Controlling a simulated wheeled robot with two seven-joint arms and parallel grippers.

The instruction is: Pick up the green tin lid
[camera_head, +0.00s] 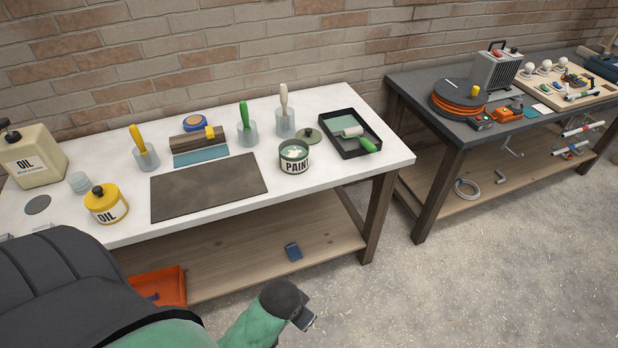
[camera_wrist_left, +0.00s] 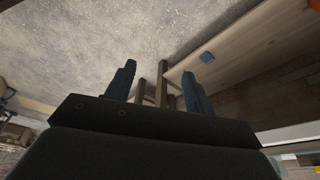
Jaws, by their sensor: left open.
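The green tin lid (camera_head: 308,135) lies flat on the white workbench (camera_head: 215,222) in the head view, just behind and right of the open paint tin (camera_head: 294,158). It is a small round disc with a knob on top. My left gripper (camera_wrist_left: 159,75) is open and empty in the left wrist view. In the head view it shows small and dark (camera_head: 304,318) at the bottom, low in front of the bench and well away from the lid. The lid is not seen in the left wrist view. My right gripper is not in view.
A black paint tray (camera_head: 355,150) with a roller stands right of the lid. A glass holding a white-handled brush (camera_head: 285,112) stands left of it. A dark mat (camera_head: 208,187) lies left of the tin. The bench's right front corner is bare. A second bench (camera_head: 432,128) stands right.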

